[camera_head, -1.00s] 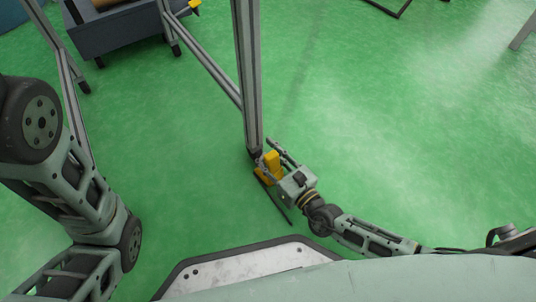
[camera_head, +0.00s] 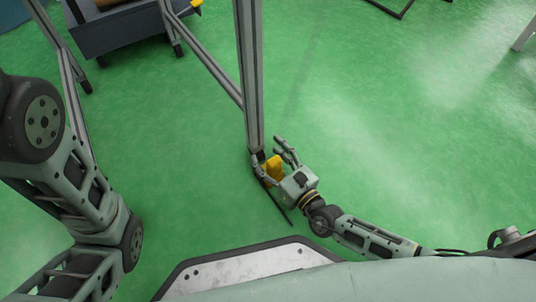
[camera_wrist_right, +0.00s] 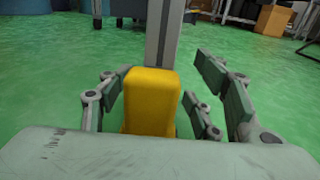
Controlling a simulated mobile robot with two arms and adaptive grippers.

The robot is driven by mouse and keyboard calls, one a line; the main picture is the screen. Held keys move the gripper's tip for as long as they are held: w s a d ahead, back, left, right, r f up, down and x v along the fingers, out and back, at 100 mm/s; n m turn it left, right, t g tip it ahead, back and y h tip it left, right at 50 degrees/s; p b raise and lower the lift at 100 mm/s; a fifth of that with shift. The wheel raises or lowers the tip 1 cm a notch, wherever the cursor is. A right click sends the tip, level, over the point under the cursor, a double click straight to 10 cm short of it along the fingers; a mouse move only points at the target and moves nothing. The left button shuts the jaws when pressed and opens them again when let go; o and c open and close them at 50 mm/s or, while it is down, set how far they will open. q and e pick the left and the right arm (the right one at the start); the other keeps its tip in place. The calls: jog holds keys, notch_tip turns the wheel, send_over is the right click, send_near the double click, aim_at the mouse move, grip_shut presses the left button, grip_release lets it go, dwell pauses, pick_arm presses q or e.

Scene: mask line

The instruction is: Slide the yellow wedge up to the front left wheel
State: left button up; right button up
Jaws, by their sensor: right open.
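The yellow wedge (camera_head: 274,168) sits on the green floor at the foot of the nearest upright post of a metal frame. A small dark wheel (camera_head: 257,156) shows at that foot, close against the wedge; I cannot tell whether they touch. In the right wrist view the wedge (camera_wrist_right: 150,100) stands right before the post, and the wheel is hidden behind it. My right gripper (camera_head: 271,158) is open, with its fingers on either side of the wedge. In the right wrist view its fingers (camera_wrist_right: 165,92) are spread, with clear gaps on the right. My left gripper is out of view.
The metal frame's post (camera_head: 249,75) rises from beside the wedge, and a low rail (camera_head: 205,66) runs back from it to the upper left. A dark grey bin (camera_head: 115,30) stands at the upper left. The green floor (camera_head: 400,150) to the right is clear.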

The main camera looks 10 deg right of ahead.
jog(key=v, duration=1.2)
jog(key=shift+a, duration=0.1)
